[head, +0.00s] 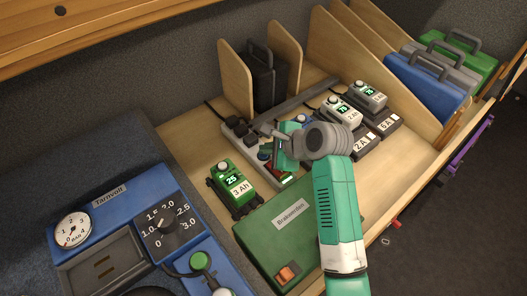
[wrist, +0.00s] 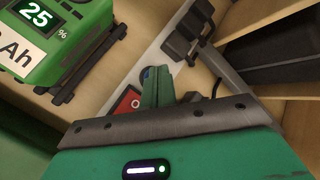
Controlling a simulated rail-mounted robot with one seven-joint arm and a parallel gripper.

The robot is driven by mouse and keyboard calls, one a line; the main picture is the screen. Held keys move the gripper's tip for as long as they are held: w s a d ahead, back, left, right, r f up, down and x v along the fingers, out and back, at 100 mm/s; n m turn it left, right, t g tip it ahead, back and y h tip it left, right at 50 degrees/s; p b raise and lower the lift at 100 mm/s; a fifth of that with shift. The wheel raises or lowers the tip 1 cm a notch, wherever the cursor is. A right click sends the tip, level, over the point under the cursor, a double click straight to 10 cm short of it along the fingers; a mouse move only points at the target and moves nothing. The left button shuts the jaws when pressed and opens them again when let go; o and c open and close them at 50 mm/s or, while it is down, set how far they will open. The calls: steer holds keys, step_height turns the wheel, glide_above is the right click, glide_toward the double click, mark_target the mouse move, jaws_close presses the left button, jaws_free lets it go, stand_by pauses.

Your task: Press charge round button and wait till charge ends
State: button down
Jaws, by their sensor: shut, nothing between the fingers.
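My gripper (head: 270,132) is over the back middle of the wooden bench, at a power strip (head: 236,130). In the wrist view its closed fingers (wrist: 158,75) stand over the strip, beside a red rocker switch (wrist: 127,101). A small blue round part (wrist: 146,72), possibly a button, shows partly behind the fingers; I cannot tell whether they touch it. A green 3 Ah battery (head: 232,182) sits left of my gripper, its display reading 25 %; it also shows in the wrist view (wrist: 75,45). A green round button (head: 200,261) is on the blue Tarnvolt unit (head: 120,215).
Two grey-white batteries (head: 340,110) (head: 369,96) reading 73 and 75 stand on dark chargers at right. Wooden dividers (head: 285,55) and a dark case (head: 262,78) stand behind; blue and green cases are at far right.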

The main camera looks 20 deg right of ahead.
mark_target(267, 156)
stand_by(0.4)
steer(key=shift+r+p, duration=0.75)
steer(key=shift+p, duration=0.4)
step_height(267, 156, up, 3)
steer(key=p, duration=0.3)
steer(key=shift+f, duration=0.15)
steer(key=shift+r, duration=1.15)
